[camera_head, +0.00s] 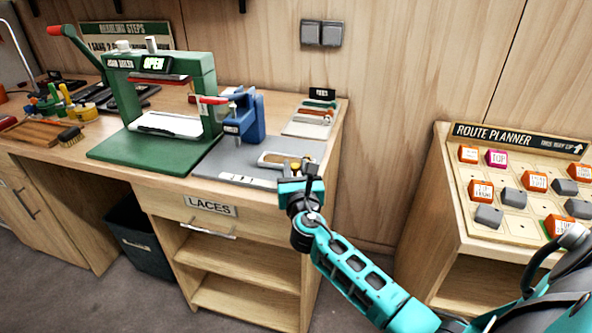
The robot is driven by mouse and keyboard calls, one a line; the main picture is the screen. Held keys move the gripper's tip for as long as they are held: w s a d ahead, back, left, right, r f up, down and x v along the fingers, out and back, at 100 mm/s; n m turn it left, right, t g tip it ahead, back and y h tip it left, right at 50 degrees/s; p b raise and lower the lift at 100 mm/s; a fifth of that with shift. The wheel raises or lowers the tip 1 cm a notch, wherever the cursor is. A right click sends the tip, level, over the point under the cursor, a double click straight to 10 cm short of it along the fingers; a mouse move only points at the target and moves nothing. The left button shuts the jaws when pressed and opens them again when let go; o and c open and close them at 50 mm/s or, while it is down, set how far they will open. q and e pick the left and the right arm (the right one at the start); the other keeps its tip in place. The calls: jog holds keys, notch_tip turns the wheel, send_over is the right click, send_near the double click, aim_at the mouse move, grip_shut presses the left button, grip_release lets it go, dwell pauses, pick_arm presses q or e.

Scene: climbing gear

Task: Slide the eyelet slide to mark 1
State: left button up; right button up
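The eyelet press (245,118) is blue with a red-tipped lever and stands on a grey base plate (215,160). The eyelet slide (270,158) is a pale, wood-edged piece on the right part of this plate, with a small brass knob at its right end. A white marked strip (245,180) lies along the plate's front edge; its marks are too small to read. My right gripper (302,169) is at the slide's right end, close by the knob and partly hiding it. Its finger opening and any hold on the knob are unclear. My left gripper is out of view.
A green press (160,80) reading "OPEN" stands left of the eyelet press. A tray of small coloured pieces (315,118) lies behind the slide. The LACES drawer (210,207) is below. The route planner stand (460,200) with blocks is right, across a gap.

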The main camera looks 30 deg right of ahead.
aim_at(257, 176)
grip_shut()
dwell(0.4)
jog(key=w+a+b, duration=0.1)
jog(key=w+a, duration=0.2)
jog(key=w+a+b, duration=0.1)
jog(key=w+a, duration=0.2)
jog(key=w, duration=0.1)
jog(key=shift+w+a, duration=0.3)
grip_release()
